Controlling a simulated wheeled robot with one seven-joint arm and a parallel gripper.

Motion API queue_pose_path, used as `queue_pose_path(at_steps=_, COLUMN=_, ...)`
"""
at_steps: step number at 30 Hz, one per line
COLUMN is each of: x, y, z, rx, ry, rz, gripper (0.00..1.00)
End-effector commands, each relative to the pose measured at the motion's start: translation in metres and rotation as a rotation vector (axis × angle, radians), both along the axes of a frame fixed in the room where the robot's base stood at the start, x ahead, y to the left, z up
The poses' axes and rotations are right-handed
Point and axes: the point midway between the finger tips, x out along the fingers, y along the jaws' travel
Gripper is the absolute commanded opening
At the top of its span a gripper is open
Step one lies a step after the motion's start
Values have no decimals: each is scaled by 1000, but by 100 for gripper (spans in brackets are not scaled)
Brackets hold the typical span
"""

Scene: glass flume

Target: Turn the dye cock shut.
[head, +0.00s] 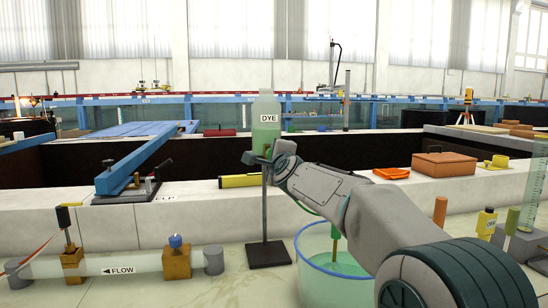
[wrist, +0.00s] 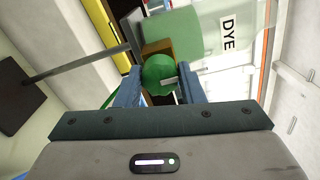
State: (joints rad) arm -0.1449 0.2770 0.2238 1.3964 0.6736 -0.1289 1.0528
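The dye bottle (head: 266,122), with green dye and a DYE label, stands upright on a thin rod stand (head: 265,215) in the head view. It also shows in the wrist view (wrist: 205,35). The dye cock's round green knob (wrist: 159,73) has a short pale bar on it and a brown block behind it. My gripper (wrist: 160,84) has its two blue fingers on either side of the knob, with no clear gap, so it looks shut on it. In the head view my gripper (head: 268,157) is below the bottle and hides the cock.
A clear bucket (head: 308,262) with green liquid stands below my arm. A flow tube (head: 122,266) with brown blocks lies at the left front. An orange tray (head: 391,173) and a brown box (head: 444,164) sit at the right.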

Motion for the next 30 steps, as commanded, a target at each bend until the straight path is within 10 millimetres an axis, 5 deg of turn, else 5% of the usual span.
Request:
queue_pose_path(at_steps=2, x=0, y=0, z=-1, rx=1, ry=1, rz=0, gripper=56)
queue_pose_path(at_steps=14, x=-5, y=-2, z=0, rx=-1, ry=-1, rz=0, gripper=56)
queue_pose_path(at_steps=30, x=-88, y=-26, z=-2, rx=-2, ry=-3, rz=0, gripper=56)
